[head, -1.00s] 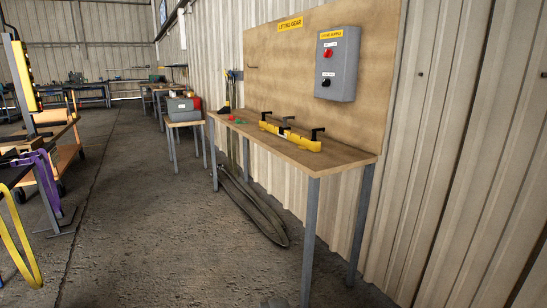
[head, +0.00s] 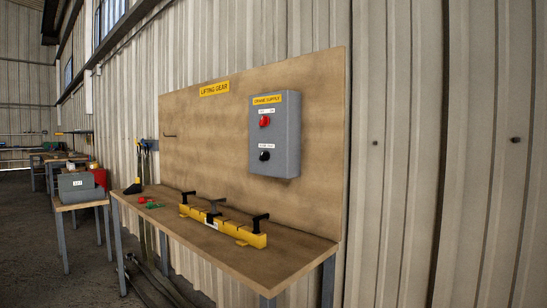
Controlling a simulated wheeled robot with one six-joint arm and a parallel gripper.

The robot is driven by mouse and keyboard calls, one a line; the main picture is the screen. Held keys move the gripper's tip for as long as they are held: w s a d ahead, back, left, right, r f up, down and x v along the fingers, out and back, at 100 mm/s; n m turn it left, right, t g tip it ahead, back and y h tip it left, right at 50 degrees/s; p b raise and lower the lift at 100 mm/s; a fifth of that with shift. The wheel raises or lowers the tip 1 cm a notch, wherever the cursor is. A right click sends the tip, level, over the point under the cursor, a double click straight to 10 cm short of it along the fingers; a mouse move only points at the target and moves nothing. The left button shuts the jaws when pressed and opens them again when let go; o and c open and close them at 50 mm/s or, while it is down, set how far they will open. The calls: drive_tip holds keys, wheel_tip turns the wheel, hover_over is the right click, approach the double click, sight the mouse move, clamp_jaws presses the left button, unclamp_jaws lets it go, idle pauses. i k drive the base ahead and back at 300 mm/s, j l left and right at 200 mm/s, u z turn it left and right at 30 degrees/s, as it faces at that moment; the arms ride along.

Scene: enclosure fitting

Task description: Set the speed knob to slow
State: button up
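A grey control box (head: 275,135) is fixed to a wooden backboard and carries a yellow "CRANE SUPPLY" label. A red knob (head: 264,121) sits on its upper front under a small white label. A black knob (head: 264,156) sits below it under another small white label. The small labels are too small to read surely, and I cannot tell which way either knob points. My gripper is not in view.
A wooden bench (head: 280,264) stands below the backboard (head: 210,130). It holds a yellow bar with black clamps (head: 225,223) and small red and green items (head: 149,203). A toolbox (head: 80,186) stands on a smaller table at left. Corrugated wall (head: 420,150) fills the right.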

sight(265, 156)
drive_tip(key=i+j, duration=0.3)
drive_tip(key=i+j+z, duration=0.1)
drive_tip(key=i+j, duration=0.55)
drive_tip(key=j, duration=0.15)
drive_tip(key=i+j+z, duration=0.15)
drive_tip(key=i+j, duration=0.45)
drive_tip(key=j, duration=0.2)
drive_tip(key=i+j+z, duration=0.1)
drive_tip(key=i+j, duration=0.15)
drive_tip(key=j, duration=0.2)
drive_tip(key=i+j, duration=0.3)
drive_tip(key=j, duration=0.15)
drive_tip(key=i+j+z, duration=0.1)
drive_tip(key=i+j, duration=0.15)
drive_tip(key=j, duration=0.15)
